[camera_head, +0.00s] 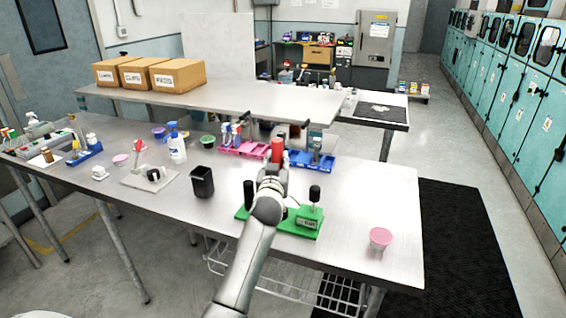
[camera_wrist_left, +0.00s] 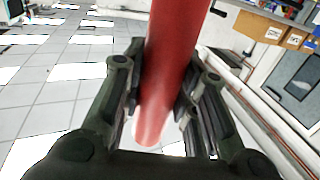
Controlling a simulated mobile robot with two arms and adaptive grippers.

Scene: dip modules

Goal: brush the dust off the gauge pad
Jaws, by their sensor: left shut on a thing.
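A green board (camera_head: 287,227) lies on the metal table, and I take it for the gauge pad. A small gauge block (camera_head: 308,214) and black-topped posts (camera_head: 314,193) stand on it. My left arm hides its middle. My left gripper (camera_head: 272,178) is above and just behind the board, shut on a red cylindrical handle (camera_head: 277,148). The red handle fills the middle of the left wrist view (camera_wrist_left: 170,60), between both fingers. Bristles and dust cannot be made out. My right gripper is not in view.
A black cup (camera_head: 202,182) stands left of the board, and a pink-topped tub (camera_head: 380,238) stands to the right. Pink (camera_head: 240,150) and blue (camera_head: 312,163) bins stand behind. The table right of the board is mostly clear.

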